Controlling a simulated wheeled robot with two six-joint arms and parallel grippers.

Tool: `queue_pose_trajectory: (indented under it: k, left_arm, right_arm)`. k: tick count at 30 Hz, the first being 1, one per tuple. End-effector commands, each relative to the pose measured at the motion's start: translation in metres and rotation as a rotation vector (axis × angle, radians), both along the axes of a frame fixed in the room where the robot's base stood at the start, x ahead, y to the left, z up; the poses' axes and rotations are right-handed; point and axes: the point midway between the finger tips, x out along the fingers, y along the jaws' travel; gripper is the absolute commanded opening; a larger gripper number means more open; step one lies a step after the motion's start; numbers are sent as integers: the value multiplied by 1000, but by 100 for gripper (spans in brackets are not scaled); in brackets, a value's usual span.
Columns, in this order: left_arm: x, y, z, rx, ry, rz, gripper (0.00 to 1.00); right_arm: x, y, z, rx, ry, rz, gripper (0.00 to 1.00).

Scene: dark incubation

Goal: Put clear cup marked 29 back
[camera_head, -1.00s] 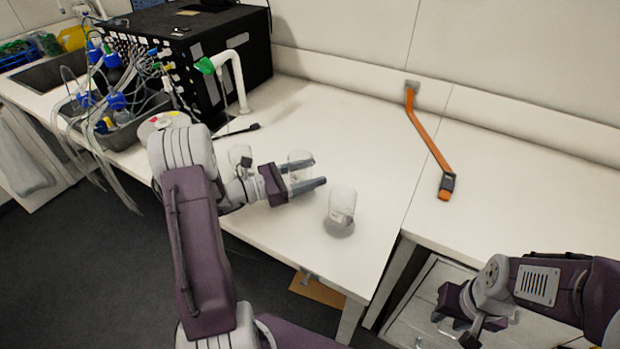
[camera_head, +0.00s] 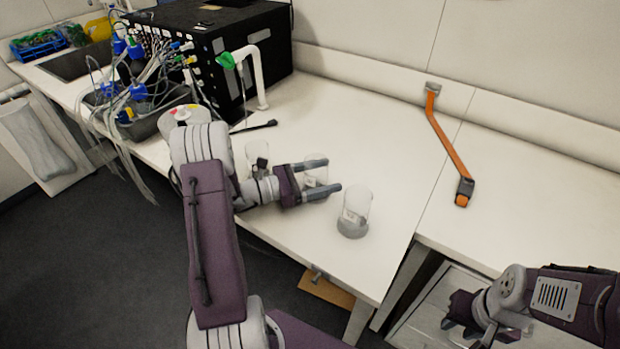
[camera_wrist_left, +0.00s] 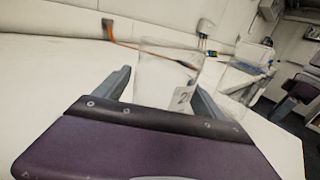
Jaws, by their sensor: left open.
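My left gripper (camera_head: 328,178) is open over the white bench, with one finger on each side of a clear cup (camera_head: 316,170). In the left wrist view this cup (camera_wrist_left: 165,75) stands between the two fingers; its white label starts with a 2, and the rest of the number is not clear. A second clear cup (camera_head: 356,208) with a label stands on the bench just to the right of the fingertips. A third clear cup (camera_head: 256,156) is partly hidden behind my left wrist. My right gripper (camera_head: 470,320) is low at the lower right, away from the cups; its jaws are unclear.
A black perforated box (camera_head: 225,50) with a white pipe (camera_head: 260,75) stands at the back left. Bottles with blue caps and tubes fill a grey tray (camera_head: 150,125). An orange strap (camera_head: 446,142) lies to the right. The bench between box and strap is mostly clear.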

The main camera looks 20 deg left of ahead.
Motion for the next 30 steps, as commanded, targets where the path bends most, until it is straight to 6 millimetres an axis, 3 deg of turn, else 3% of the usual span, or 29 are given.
queue_pose_trajectory:
  k: [9,15,30]
  left_arm:
    - [-47,52,-1,1,1,7,80]
    - [-71,76,-1,0,0,5,80]
    - [-80,84,-1,-1,1,1,80]
  right_arm:
    - [0,0,-3,0,0,0,34]
    - [0,0,-4,0,0,0,34]
    - [0,0,-4,0,0,0,34]
